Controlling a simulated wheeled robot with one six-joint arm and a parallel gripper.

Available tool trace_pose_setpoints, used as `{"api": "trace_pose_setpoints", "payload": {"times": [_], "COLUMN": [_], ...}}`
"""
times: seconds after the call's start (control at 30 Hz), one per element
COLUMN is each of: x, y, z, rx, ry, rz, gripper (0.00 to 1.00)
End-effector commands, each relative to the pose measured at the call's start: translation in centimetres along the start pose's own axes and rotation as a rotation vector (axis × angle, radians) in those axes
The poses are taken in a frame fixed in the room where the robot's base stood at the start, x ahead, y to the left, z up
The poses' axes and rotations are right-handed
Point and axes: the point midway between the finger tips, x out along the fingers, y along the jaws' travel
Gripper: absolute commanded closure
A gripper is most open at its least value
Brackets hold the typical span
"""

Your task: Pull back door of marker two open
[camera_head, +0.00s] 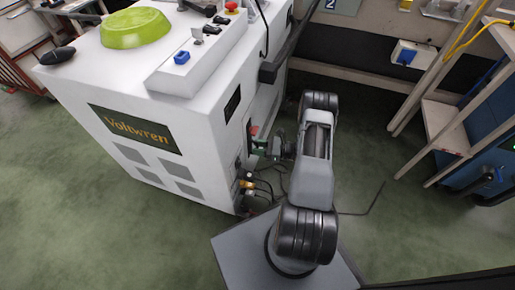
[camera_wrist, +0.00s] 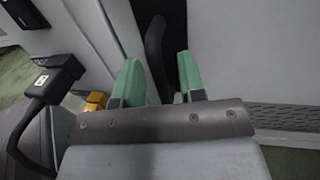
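The white cabinet with a "Voltwren" plate (camera_head: 136,129) stands left of my arm, and a sign with a "2" (camera_head: 341,5) is on the wall behind it. My gripper (camera_head: 257,136) is at the cabinet's right side, low, near the cables. In the wrist view my gripper's two green fingers (camera_wrist: 160,75) are apart. A black upright handle (camera_wrist: 155,48) stands between them, closer to the left finger, with a visible gap to the right finger. A pale panel (camera_wrist: 240,50) lies behind, beside a dark strip. I cannot tell whether this panel is the door or whether it is ajar.
Black and yellow plugs (camera_head: 246,180) with cables hang just below the gripper; a black plug (camera_wrist: 55,75) also shows at left in the wrist view. A wooden shelf frame (camera_head: 445,140) and a blue unit (camera_head: 490,160) stand right. Green floor (camera_head: 385,225) between is mostly open.

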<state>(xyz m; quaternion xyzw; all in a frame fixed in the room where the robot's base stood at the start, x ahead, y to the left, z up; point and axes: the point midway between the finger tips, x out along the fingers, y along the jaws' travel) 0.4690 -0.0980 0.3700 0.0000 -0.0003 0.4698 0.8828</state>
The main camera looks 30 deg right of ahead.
Motion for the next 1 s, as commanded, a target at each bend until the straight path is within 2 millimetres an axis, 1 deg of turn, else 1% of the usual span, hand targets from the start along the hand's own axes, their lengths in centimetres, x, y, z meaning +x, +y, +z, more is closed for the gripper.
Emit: {"api": "trace_pose_setpoints", "payload": {"times": [0.1,0.37,0.73,0.77,1.0], "x": [0.32,0.36,0.35,0.35,0.34], "y": [0.03,0.03,0.02,0.02,0.01], "z": [-0.01,0.01,0.01,0.01,0.01], "rx": [0.0,0.0,0.0,0.0,0.0], "ry": [0.0,0.001,0.0,0.001,0.0], "rz": [0.001,0.0,0.0,0.0,0.0], "gripper": [0.63,0.63,0.99,1.0,1.0]}}
